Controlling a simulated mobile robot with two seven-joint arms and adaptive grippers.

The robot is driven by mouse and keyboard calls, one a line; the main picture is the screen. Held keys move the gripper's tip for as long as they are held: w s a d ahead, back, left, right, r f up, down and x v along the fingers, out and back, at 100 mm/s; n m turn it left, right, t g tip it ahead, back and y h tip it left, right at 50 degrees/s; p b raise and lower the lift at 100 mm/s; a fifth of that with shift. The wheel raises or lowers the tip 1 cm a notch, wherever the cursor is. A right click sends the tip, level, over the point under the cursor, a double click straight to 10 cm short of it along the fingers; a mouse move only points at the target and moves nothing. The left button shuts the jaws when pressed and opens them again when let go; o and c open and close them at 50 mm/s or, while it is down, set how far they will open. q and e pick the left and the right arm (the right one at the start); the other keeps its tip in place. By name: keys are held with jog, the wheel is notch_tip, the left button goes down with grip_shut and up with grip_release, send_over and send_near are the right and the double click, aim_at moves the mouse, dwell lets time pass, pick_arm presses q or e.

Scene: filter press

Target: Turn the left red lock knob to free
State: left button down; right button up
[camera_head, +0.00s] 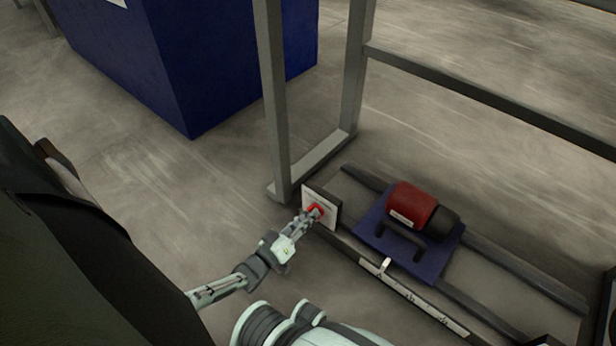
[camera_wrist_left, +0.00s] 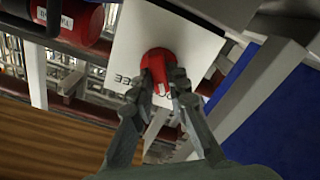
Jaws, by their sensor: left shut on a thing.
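The left red lock knob (camera_head: 315,209) sits on a white plate (camera_head: 333,218) at the left end of the press frame. My left gripper (camera_head: 306,217) reaches it from the lower left and is shut on it. In the left wrist view the knob (camera_wrist_left: 158,62) shows between the two fingers of my left gripper (camera_wrist_left: 165,85). Black lettering ending in "EE" shows on the white plate (camera_wrist_left: 195,35) beside the knob; the fingers hide part of it. My right gripper is not in view.
A red cylinder (camera_head: 413,204) rests on a blue carriage (camera_head: 430,264) with a black handle, on dark rails right of the knob. A grey upright post (camera_head: 276,110) stands behind the plate. A large blue block (camera_head: 215,60) stands at the back left. Open floor (camera_head: 200,190) lies between.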

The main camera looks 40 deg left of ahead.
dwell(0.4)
pick_arm(q)
jog(key=shift+d+m, duration=0.15)
jog(key=shift+m, duration=3.3)
jog(key=shift+d+m, duration=0.15)
jog(key=shift+m, duration=3.3)
jog(key=c, duration=1.5)
grip_release()
